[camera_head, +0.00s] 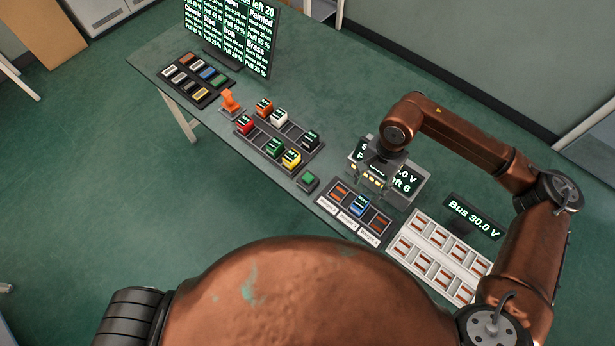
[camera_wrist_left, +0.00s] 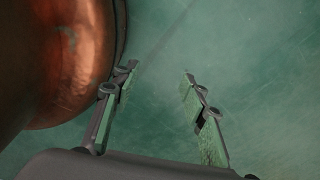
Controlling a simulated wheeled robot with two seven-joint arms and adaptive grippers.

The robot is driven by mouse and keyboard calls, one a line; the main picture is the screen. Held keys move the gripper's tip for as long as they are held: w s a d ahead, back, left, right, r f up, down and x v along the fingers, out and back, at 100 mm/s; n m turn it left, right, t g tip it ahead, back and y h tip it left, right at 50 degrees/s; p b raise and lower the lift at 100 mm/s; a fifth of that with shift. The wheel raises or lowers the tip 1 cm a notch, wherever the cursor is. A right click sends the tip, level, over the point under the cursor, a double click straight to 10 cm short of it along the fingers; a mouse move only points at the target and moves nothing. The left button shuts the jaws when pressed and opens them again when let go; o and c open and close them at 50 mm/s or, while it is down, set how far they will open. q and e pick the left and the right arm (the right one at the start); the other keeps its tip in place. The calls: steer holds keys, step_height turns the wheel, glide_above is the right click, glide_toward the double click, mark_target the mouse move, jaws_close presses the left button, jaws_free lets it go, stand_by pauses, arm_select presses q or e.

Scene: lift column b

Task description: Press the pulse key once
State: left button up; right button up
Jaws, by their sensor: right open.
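A small green key (camera_head: 308,180) on a dark base sits near the table's front edge, between the coloured-block tray and the slotted panel. It carries no readable label, so I cannot be sure it is the pulse key. An orange lever-like piece (camera_head: 230,101) stands further left. My right gripper (camera_head: 372,180) is open and points down to the right of the green key, apart from it, near the slotted panel and partly in front of a display. My left gripper (camera_wrist_left: 158,78) is open and empty above the green floor in the left wrist view; the head view does not show it.
The slotted panel (camera_head: 330,209) holds a blue block (camera_head: 359,205). A tray (camera_head: 262,145) holds several coloured blocks. A rack of bars (camera_head: 184,91), a large screen (camera_head: 262,40), a white slotted tray (camera_head: 410,264) and a "Bus 30.0 V" display (camera_head: 474,216) also stand on the table.

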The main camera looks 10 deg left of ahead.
arm_select(q)
jaws_close()
stand_by(0.4)
stand_by(1.3)
